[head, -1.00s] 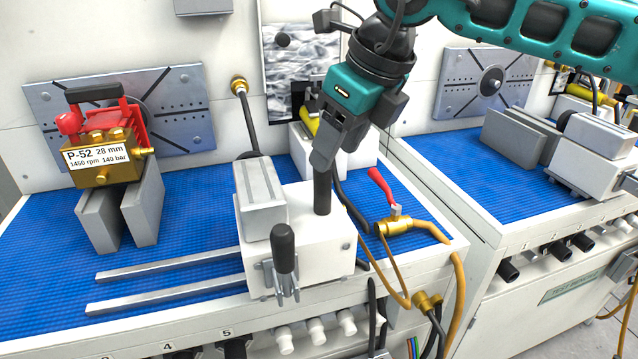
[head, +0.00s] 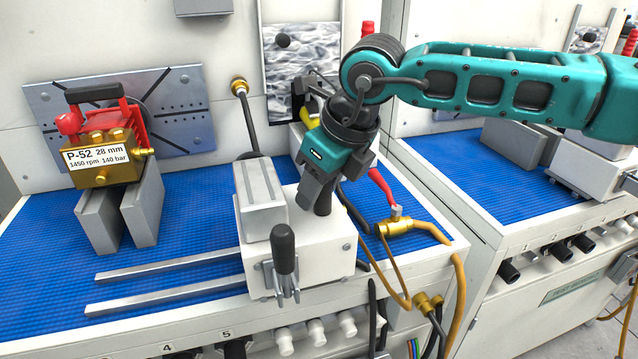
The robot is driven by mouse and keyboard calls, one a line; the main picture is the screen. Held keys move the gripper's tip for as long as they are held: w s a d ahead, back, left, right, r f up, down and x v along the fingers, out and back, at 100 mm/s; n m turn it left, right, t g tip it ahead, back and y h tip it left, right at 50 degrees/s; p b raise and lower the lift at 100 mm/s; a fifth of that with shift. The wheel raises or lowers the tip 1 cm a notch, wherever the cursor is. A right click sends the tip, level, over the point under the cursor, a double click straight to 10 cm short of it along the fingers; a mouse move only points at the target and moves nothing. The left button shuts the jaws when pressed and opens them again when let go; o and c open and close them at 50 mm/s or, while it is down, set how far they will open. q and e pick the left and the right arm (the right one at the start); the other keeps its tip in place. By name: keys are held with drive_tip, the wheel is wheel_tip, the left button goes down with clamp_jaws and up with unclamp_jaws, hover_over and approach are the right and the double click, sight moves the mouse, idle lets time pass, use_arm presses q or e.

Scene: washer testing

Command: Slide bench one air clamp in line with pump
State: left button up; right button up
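The air clamp (head: 315,240) on the near bench is a white block with a grey jaw (head: 260,197) on its left side, a black lever at its front and a dark upright post (head: 323,200) on top. The brass pump (head: 103,160), labelled P-52 with a red and black handle, sits on two grey blocks at the left, behind and left of the clamp. My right gripper (head: 312,198) points down at the post, its fingers overlapping the post's upper part. I cannot tell whether they grip it. My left gripper is not in view.
Two metal rails (head: 165,267) run left from the clamp across the blue mat (head: 45,270), which is clear between clamp and pump. A brass valve with a red lever (head: 395,222) and hoses stand right of the clamp. A second bench (head: 470,185) is further right.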

clamp_jaws()
idle(0.3)
